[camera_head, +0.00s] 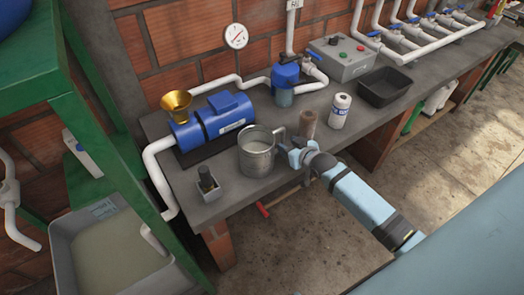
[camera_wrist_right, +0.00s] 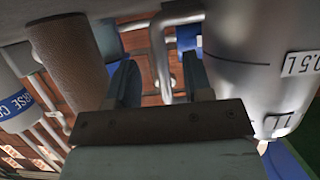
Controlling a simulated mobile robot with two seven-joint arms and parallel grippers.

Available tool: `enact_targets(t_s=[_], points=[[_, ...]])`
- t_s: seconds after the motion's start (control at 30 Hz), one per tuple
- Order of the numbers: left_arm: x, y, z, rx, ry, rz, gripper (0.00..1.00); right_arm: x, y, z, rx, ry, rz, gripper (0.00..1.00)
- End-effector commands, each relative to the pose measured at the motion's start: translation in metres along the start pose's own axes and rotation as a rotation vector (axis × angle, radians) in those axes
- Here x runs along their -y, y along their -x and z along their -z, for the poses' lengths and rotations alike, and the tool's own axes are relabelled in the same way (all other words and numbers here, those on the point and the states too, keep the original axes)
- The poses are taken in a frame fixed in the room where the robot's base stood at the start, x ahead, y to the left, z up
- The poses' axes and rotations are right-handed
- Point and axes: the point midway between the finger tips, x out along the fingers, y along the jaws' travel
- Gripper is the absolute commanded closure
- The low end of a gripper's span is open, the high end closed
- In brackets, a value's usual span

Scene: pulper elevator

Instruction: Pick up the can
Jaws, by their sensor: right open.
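A grey metal can (camera_head: 257,158), a measuring jug with a side handle, stands upright on the workbench. In the right wrist view the can (camera_wrist_right: 245,75) fills the right side, with "0.5 L" and "1L" labels. Its handle (camera_head: 279,138) faces my right gripper (camera_head: 290,152), which is just right of the can. In the right wrist view my gripper (camera_wrist_right: 160,85) has its two fingers apart. The handle (camera_wrist_right: 162,62) shows between and beyond them. I cannot tell whether the fingers touch it. My left gripper is not in view.
A brown cylinder (camera_head: 308,122) and a white labelled container (camera_head: 340,110) stand close behind my right gripper.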

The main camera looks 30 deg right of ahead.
Motion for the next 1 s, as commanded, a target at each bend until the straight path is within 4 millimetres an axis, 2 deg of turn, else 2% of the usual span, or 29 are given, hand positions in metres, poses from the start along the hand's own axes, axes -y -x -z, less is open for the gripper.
enact_targets(t_s=[0.03, 0.2, 0.5, 0.57, 0.7, 0.73, 1.0], points=[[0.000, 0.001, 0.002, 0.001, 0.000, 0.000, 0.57, 0.000, -0.009, 0.005, -0.002, -0.001, 0.000, 0.54], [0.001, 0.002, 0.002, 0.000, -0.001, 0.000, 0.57, 0.001, -0.032, 0.005, 0.000, -0.002, 0.001, 0.54], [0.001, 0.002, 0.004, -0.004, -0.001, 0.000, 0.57, 0.001, -0.037, 0.004, 0.000, 0.000, 0.001, 0.54], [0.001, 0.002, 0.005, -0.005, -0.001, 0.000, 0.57, 0.000, -0.037, 0.004, 0.000, 0.000, 0.001, 0.65], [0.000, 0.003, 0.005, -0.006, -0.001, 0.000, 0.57, 0.000, -0.037, 0.004, 0.000, 0.000, 0.001, 0.97], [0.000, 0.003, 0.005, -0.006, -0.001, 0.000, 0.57, 0.001, -0.037, 0.004, 0.000, 0.000, 0.001, 1.00], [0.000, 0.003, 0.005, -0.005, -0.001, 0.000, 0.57, 0.001, -0.037, 0.007, -0.004, -0.002, 0.001, 1.00]])
